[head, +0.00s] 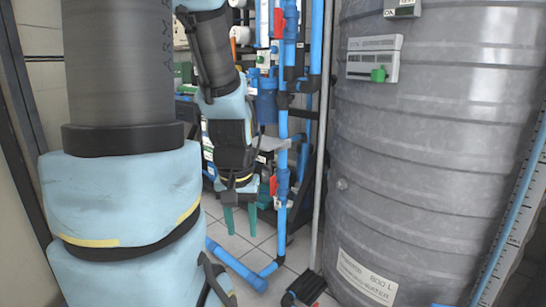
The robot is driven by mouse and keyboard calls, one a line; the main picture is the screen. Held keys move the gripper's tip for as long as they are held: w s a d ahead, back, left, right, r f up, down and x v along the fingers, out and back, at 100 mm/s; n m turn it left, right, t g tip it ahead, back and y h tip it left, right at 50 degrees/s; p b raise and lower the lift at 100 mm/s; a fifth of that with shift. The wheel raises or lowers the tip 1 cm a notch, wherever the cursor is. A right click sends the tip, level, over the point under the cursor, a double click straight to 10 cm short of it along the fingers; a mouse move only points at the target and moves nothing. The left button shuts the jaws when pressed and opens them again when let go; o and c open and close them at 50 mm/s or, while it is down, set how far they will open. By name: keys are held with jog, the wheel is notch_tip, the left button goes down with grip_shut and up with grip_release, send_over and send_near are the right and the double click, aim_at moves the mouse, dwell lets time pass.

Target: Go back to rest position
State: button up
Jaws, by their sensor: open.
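My arm comes down from the top of the picture in light-blue and dark-grey links. My gripper (241,219) hangs at its end, pointing down, with two green fingers apart. I see nothing between the fingers. It is just left of a vertical blue pipe (282,200), above the tiled floor. I cannot tell the exact gap between gripper and pipe.
A large grey ribbed tank (430,150) fills the right side. A grey metal post (320,150) stands left of it. Red valve handles (279,22) sit on the pipes. A low blue pipe (236,266) crosses the floor. Tiled floor (262,235) shows between.

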notch_tip(320, 180, up, 33)
jog(key=p, duration=3.1)
jog(key=shift+r+p, duration=0.2)
jog(key=shift+p, duration=0.2)
